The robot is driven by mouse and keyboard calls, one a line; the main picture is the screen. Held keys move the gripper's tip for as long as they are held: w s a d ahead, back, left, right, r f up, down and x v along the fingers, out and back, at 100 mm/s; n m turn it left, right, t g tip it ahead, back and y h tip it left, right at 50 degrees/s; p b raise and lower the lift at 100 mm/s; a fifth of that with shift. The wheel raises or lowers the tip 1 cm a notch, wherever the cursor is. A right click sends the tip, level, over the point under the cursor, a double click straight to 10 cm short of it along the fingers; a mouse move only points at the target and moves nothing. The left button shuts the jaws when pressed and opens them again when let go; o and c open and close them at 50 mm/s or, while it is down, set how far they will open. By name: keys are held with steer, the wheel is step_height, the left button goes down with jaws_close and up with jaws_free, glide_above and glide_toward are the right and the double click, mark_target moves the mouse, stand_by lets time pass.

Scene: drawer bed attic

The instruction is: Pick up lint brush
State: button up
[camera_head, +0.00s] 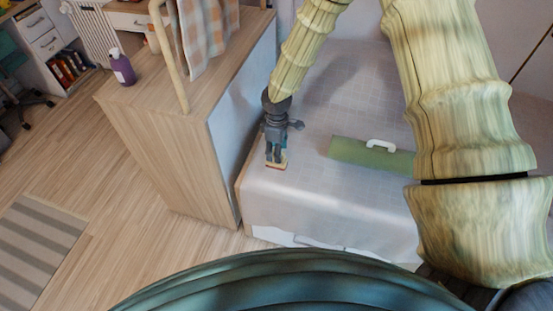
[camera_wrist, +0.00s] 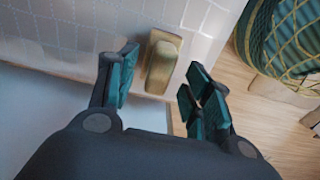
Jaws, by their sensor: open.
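The lint brush is a small wooden block-like thing (camera_wrist: 161,63) with a raised, rounded middle, lying on the pale cloth-covered bed. In the head view a strip of the brush (camera_head: 277,167) shows under my fingertips, near the bed's left edge; the rest is hidden. My gripper (camera_head: 276,154) points down right above it. In the wrist view my gripper (camera_wrist: 164,76) is open, with one teal-padded finger to each side of the brush. I cannot tell the exact height left.
A wooden cabinet (camera_head: 165,125) with a purple bottle (camera_head: 122,67) stands close left of the bed (camera_head: 325,205). A striped rug (camera_head: 38,250) lies on the floor.

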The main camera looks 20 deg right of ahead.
step_height(320, 180, down, 2)
steer(key=shift+f, duration=0.1)
jaws_close()
steer(key=shift+r, duration=0.2)
steer(key=shift+r, duration=1.5)
steer(key=s+a+r+b, duration=0.1)
steer(key=s+a, duration=0.1)
steer(key=s, duration=0.5)
steer(key=s+a+b, duration=0.1)
steer(key=s+a, duration=0.1)
steer(key=s, duration=0.6)
steer(key=shift+s+a+r+b, duration=0.2)
steer(key=shift+a+r+b, duration=0.05)
steer(key=shift+r+b, duration=0.1)
